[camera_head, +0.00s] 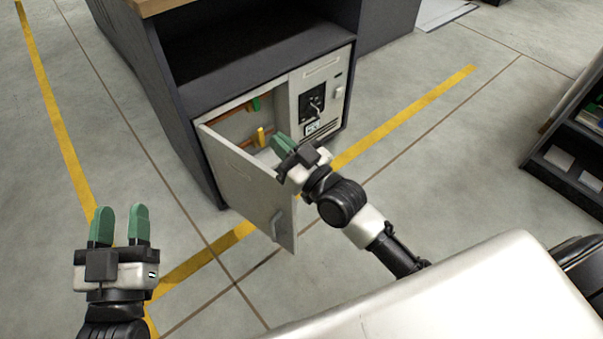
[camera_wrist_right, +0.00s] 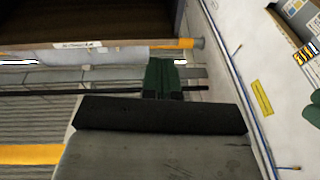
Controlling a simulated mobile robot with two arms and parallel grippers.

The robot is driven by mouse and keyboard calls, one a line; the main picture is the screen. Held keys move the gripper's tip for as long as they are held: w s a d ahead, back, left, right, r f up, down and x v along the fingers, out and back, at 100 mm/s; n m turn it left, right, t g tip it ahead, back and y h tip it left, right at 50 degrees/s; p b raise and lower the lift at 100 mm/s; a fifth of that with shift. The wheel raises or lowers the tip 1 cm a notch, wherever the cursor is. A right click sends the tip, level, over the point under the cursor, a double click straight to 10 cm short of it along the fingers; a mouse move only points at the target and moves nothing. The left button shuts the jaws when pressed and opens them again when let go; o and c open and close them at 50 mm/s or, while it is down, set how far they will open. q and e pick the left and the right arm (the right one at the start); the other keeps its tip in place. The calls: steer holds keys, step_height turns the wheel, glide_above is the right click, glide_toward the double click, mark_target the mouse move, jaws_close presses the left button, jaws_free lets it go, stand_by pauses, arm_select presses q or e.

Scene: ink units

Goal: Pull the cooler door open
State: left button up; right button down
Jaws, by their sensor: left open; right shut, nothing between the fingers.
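The cooler door (camera_head: 248,190) is a pale grey panel that stands swung well out from the cooler (camera_head: 322,92), with its left side at the cabinet and its free edge toward me. A small grey handle (camera_head: 279,222) sits low near the free edge. My right gripper (camera_head: 283,145) is shut and empty, its green fingers pointing into the opening on the door's inner side; whether it touches the door I cannot tell. The shut fingers (camera_wrist_right: 163,76) also show in the right wrist view. My left gripper (camera_head: 121,212) is open and empty, left of the door.
The cooler sits under a dark counter shelf (camera_head: 250,45). Orange and green parts (camera_head: 257,104) show inside it. A control panel (camera_head: 312,103) is to its right. A dark shelf unit (camera_head: 570,160) stands far right. The floor with yellow lines is clear around the door.

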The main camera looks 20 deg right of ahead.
steer(key=w+d+f+n+g+p, duration=0.1)
steer(key=w+d+f+g+p, duration=0.1)
steer(key=w+f+g, duration=0.3)
arm_select(q)
steer(key=s+a+f+g+y+p, duration=0.55)
steer(key=s+f+g, duration=0.65)
steer(key=g, duration=0.5)
arm_select(e)
steer(key=s+d+f+n+g+h, duration=0.1)
steer(key=s+d+f+n+g, duration=0.2)
steer(key=d+g, duration=0.85)
arm_select(q)
steer(key=w+d+r+t+h+b, duration=0.2)
steer(key=w+d+r+t+b, duration=0.1)
steer(key=w+t, duration=0.4)
steer(key=shift+w+r+t, duration=0.3)
steer(key=shift+w+r, duration=0.1)
steer(key=shift+w, duration=0.7)
arm_select(e)
steer(key=s+a+f+m, duration=0.1)
steer(key=a+f, duration=0.7)
steer(key=a, duration=0.2)
steer(key=shift+s+f+g, duration=0.25)
steer(key=shift+f+g, duration=0.05)
steer(key=shift+g, duration=0.15)
arm_select(q)
steer(key=shift+h, duration=0.25)
arm_select(e)
steer(key=shift+a, duration=0.15)
